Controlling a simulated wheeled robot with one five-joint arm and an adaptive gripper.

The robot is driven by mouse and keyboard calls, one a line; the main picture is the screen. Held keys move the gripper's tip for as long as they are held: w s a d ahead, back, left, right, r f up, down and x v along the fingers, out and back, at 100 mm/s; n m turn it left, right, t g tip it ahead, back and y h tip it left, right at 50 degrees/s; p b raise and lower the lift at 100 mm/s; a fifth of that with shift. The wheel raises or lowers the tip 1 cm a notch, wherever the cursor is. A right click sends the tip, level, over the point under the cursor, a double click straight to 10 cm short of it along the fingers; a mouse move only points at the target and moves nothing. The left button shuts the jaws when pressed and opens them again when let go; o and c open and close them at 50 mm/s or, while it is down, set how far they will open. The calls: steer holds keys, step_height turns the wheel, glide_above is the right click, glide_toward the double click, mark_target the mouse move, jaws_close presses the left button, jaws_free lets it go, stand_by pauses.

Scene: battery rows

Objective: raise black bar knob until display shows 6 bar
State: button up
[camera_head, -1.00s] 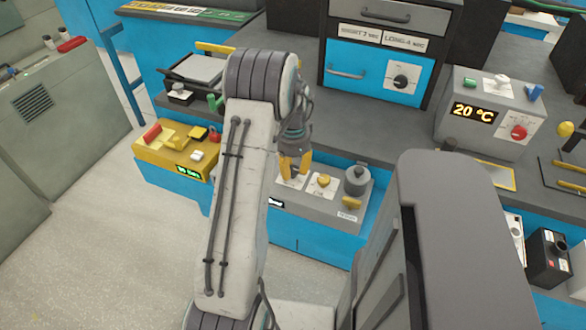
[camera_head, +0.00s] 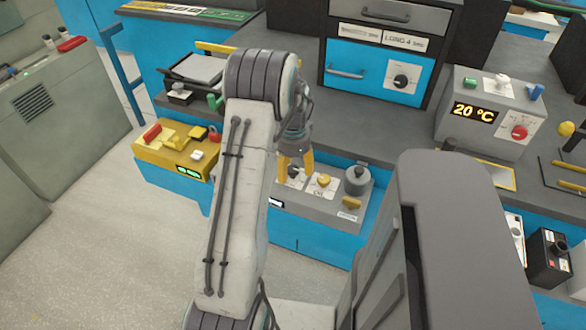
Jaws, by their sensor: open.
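A grey control box (camera_head: 318,210) stands low on the blue bench front, in the middle of the view. On it, a small black knob (camera_head: 293,172) sits on a white plate just below my gripper's fingertips, and may be the bar knob; its label is not legible. A small black display (camera_head: 277,203) with white characters is partly hidden by my arm and cannot be read. My gripper (camera_head: 296,168) points down with its yellow fingers apart, one on each side of the small black knob. Whether a finger touches it cannot be told.
Close by on the same box are a yellow knob (camera_head: 323,180), a large dark grey knob (camera_head: 357,178) and a yellow handle (camera_head: 351,202). A yellow box (camera_head: 175,158) with switches stands at left. A grey box (camera_head: 490,110) at right reads 20 °C.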

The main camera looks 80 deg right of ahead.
mark_target(294, 166)
step_height(294, 166, up, 12)
stand_by(0.7)
stand_by(0.8)
steer(key=a+f+n+y, duration=0.1)
steer(key=a+f+n, duration=0.4)
steer(key=a+n, duration=0.4)
steer(key=w+a+r+n+t+p, duration=0.1)
steer(key=w+a+r+n, duration=0.4)
steer(key=a, duration=0.7)
steer(key=w+a+r+n+t+p, duration=0.1)
steer(key=w+a+r+n+p, duration=0.1)
steer(key=w+a+r+n, duration=0.3)
steer(key=w+a+r+n+t+h+p, duration=0.1)
steer(key=w+a+r+n, duration=0.5)
steer(key=a, duration=1.3)
steer(key=shift+w+a+n+p, duration=0.25)
steer(key=shift+w+n+p, duration=0.25)
steer(key=shift+w+n, duration=1.85)
